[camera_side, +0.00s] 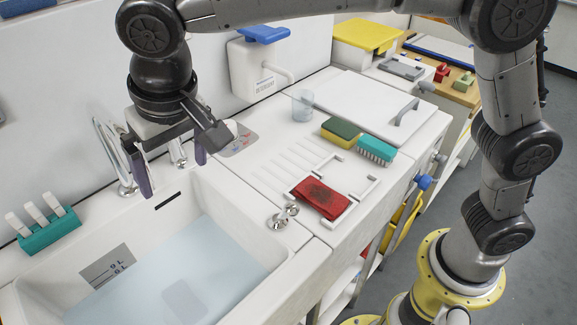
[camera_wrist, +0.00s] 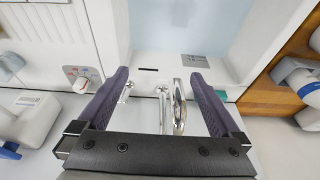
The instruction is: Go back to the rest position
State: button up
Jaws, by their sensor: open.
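My gripper (camera_side: 172,172) hangs over the back edge of the sink in the side view, near the tap. Its two dark purple fingers are apart, with nothing between them that it holds. In the wrist view my gripper (camera_wrist: 165,95) frames the chrome tap (camera_wrist: 178,105) between its fingers, with the tap lying beyond them. In the side view the tap (camera_side: 122,165) stands just left of and behind the fingers. I cannot tell how much clearance there is.
The sink (camera_side: 300,238) holds bluish water (camera_side: 215,265). A red cloth-like block (camera_side: 321,198), a green-yellow sponge (camera_side: 341,132) and a teal brush (camera_side: 376,150) lie on the counter. A white dispenser (camera_side: 250,75) stands at the wall; a teal holder (camera_side: 48,232) is at left.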

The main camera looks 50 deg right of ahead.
jog(key=s+d+r+t, duration=0.15)
jog(key=s+d, duration=0.25)
jog(key=d, duration=0.7)
jog(key=s+d+r+g, duration=0.1)
jog(key=s+d+r, duration=0.2)
jog(key=d, duration=0.9)
jog(key=s+d+f+t, duration=0.1)
jog(key=s+d+f, duration=0.3)
jog(key=s, duration=0.3)
jog(key=s+d+f+t, duration=0.1)
jog(key=s+d+f, duration=0.2)
jog(key=s+d, duration=0.3)
jog(key=shift+s+f, duration=0.35)
jog(key=shift+s, duration=0.45)
